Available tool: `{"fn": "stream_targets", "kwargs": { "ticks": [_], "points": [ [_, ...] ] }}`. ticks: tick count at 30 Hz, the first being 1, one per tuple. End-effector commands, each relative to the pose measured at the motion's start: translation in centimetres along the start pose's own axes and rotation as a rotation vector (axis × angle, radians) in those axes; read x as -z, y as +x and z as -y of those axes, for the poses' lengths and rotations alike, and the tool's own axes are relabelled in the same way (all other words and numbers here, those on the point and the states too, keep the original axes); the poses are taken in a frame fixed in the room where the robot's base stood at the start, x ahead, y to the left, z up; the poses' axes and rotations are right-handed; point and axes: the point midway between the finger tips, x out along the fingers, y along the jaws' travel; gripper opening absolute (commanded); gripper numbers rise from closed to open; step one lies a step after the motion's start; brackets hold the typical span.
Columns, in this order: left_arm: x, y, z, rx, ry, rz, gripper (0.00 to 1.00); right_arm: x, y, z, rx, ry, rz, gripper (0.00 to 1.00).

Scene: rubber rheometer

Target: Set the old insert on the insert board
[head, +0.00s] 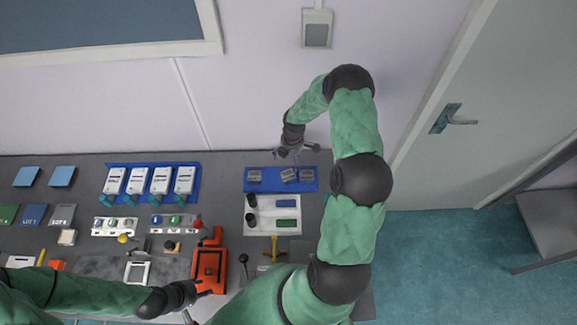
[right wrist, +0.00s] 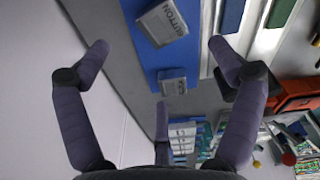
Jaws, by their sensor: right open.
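The blue insert board (head: 271,187) lies at the back of the bench and bears grey inserts. One insert (head: 254,176) sits at its left end. A second insert (head: 289,175) sits skewed right of the middle, close to another insert (head: 306,174) at the right end. In the right wrist view the skewed insert (right wrist: 166,22) carries printed letters, and the left-end insert (right wrist: 173,80) lies beyond it. Which is the old insert cannot be told. My right gripper (head: 297,149) is open and empty above the board's back edge. My left gripper (head: 190,292) is beside the orange machine; its fingers are unclear.
A white tray (head: 262,214) with black cups and coloured blocks is in front of the board. The orange machine (head: 209,270) stands at front centre. A blue rack (head: 150,167) of white boxes is at the left. The wall is close behind my right gripper.

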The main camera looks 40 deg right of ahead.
Motion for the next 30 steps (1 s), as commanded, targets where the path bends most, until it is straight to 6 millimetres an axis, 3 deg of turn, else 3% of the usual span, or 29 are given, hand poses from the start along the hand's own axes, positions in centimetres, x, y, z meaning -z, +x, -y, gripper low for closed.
{"fn": "stream_targets", "kwargs": {
  "ticks": [7,30],
  "points": [
    [0.0,0.3,0.1,0.000,0.000,0.000,0.40,0.0,-1.9,0.0,0.001,0.001,0.000,0.92],
    [0.0,0.3,0.1,0.000,0.000,0.000,0.40,0.5,-1.7,0.2,0.001,0.010,-0.006,0.92]
  ]
}}
